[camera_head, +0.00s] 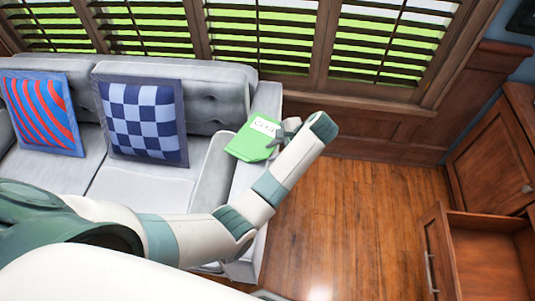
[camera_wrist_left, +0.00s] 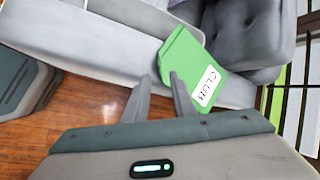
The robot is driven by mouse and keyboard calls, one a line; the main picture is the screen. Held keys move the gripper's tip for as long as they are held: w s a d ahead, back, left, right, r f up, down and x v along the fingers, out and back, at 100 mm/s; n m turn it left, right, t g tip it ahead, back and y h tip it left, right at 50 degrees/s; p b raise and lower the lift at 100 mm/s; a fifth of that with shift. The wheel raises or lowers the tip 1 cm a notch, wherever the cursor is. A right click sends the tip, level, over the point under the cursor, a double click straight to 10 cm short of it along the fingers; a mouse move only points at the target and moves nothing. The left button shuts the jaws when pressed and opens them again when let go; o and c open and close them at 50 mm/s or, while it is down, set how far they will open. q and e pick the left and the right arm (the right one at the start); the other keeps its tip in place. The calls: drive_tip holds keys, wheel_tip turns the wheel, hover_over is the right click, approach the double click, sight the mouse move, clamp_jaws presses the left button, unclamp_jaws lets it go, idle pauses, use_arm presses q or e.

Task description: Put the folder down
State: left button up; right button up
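The green folder (camera_head: 247,146) lies at the right arm of the grey sofa (camera_head: 215,170). It has a white label, which reads "CLUB" in the left wrist view (camera_wrist_left: 183,58). My left gripper (camera_head: 287,131) is at the folder's right edge in the head view. In the left wrist view its two fingers (camera_wrist_left: 160,77) stand apart, with sofa fabric visible between them. One fingertip overlaps the folder's edge, and the other is clear of it. Whether that fingertip touches the folder I cannot tell. My right gripper is not in view.
A red-and-blue striped cushion (camera_head: 42,112) and a blue checked cushion (camera_head: 143,118) rest on the sofa. A wooden cabinet with an open drawer (camera_head: 490,262) stands at the right. Wood floor (camera_head: 350,225) lies clear between sofa and cabinet. Shuttered windows line the back wall.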

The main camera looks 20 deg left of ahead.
idle(0.3)
idle(0.4)
clamp_jaws()
